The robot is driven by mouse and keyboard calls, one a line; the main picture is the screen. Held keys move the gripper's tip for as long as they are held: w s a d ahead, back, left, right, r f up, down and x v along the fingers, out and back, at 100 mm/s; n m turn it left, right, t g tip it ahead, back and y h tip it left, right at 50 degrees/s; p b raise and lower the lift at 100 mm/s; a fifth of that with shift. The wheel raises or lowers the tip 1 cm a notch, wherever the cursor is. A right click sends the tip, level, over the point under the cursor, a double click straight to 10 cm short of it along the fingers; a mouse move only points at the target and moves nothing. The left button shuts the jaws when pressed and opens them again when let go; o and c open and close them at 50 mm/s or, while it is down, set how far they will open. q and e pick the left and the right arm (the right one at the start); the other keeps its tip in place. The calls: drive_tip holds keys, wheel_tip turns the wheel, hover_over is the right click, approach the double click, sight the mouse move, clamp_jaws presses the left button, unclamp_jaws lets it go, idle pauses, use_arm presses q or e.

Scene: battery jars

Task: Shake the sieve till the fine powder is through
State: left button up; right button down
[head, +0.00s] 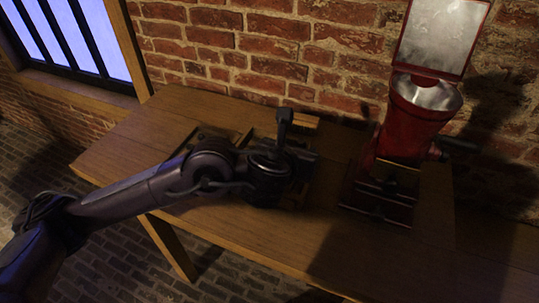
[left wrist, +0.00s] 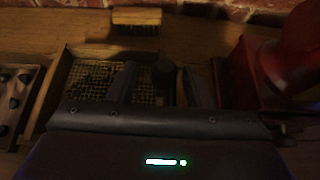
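The sieve, a wooden frame with wire mesh, shows in the left wrist view (left wrist: 88,82) below my left gripper. Dark bits lie on its mesh; whether fine powder is among them is too dim to tell. In the head view my arm covers most of it. My left gripper (left wrist: 160,88) is open over the sieve, its two fingers apart. My left gripper also shows dimly in the head view (head: 300,170). My right gripper is not in view.
A red mill (head: 408,120) with a metal hopper stands right of the sieve. A brush (left wrist: 137,20) lies behind the sieve. A dark tray with several round pieces (left wrist: 14,92) is at its left. The table's left end (head: 125,160) is bare; a brick wall is behind.

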use_arm(q)
drive_tip(key=shift+o, duration=1)
drive_tip(key=shift+d, duration=0.1)
drive_tip(key=p+v, duration=0.4)
drive_tip(key=v, duration=0.2)
drive_tip(key=shift+s+r, duration=0.2)
drive_tip(key=shift+r, duration=0.05)
drive_tip(key=shift+s+a+r, duration=0.1)
drive_tip(key=shift+s+a, duration=0.15)
drive_tip(key=shift+s, duration=0.25)
